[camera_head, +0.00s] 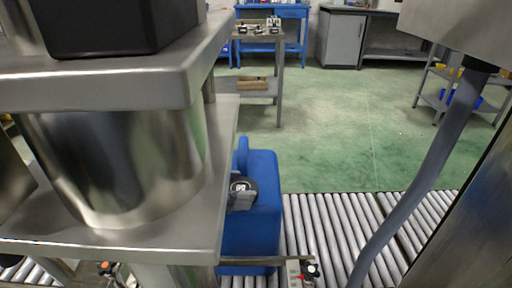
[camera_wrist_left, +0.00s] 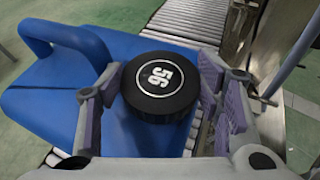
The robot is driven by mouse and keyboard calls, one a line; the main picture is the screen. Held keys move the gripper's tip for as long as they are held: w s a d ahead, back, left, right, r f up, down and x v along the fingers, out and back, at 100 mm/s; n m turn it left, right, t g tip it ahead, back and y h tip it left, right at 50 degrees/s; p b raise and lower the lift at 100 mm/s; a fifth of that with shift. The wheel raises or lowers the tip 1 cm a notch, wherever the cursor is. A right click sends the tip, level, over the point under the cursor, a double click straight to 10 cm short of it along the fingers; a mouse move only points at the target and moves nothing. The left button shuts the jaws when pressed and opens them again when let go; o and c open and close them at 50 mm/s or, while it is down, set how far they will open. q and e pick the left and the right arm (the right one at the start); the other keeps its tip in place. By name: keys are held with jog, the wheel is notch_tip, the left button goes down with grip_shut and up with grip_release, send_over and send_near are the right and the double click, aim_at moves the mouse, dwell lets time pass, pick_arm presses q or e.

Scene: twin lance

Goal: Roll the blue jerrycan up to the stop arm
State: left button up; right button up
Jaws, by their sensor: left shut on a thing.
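The blue jerrycan (camera_head: 262,215) stands on the roller conveyor in the head view, partly hidden behind a metal structure on the left. My left gripper (camera_head: 243,199) is at the cap. In the wrist view its two padded fingers (camera_wrist_left: 160,105) stand on either side of the cap, shut on it. A flat bar (camera_head: 268,261) crosses low by the jerrycan; I cannot tell whether it is the stop arm. My right gripper is not in view.
Bare rollers (camera_head: 335,230) extend right of the jerrycan. A grey hose-like post (camera_head: 430,165) and a metal panel stand at the right. Green floor (camera_head: 335,130) lies behind, with benches farther back.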

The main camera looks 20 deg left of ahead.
pick_arm(q)
jog(key=shift+s+f, duration=0.15)
jog(key=shift+f, duration=0.15)
jog(key=shift+s+a, duration=0.3)
jog(key=shift+a, duration=0.6)
jog(key=shift+s+a, duration=0.25)
jog(key=shift+a, duration=0.7)
jog(key=shift+s+a, duration=0.3)
jog(key=shift+a, duration=0.6)
jog(key=shift+s+a+p, duration=0.2)
jog(key=shift+s+a, duration=0.05)
jog(key=shift+a, duration=0.6)
jog(key=shift+s+a+p, duration=0.15)
jog(key=shift+s+a, duration=0.15)
jog(key=shift+a, duration=0.6)
jog(key=shift+s+a+p, duration=0.2)
jog(key=shift+s+a, duration=0.05)
jog(key=shift+a, duration=0.6)
jog(key=shift+s+a+f, duration=0.1)
jog(key=shift+s+a, duration=0.05)
jog(key=shift+a, duration=0.4)
jog(key=shift+s+a+f, duration=0.1)
jog(key=shift+s+a, duration=0.05)
jog(key=shift+a, duration=0.4)
jog(key=o, duration=1.1)
jog(key=shift+o, duration=0.2)
jog(key=shift+r, duration=0.15)
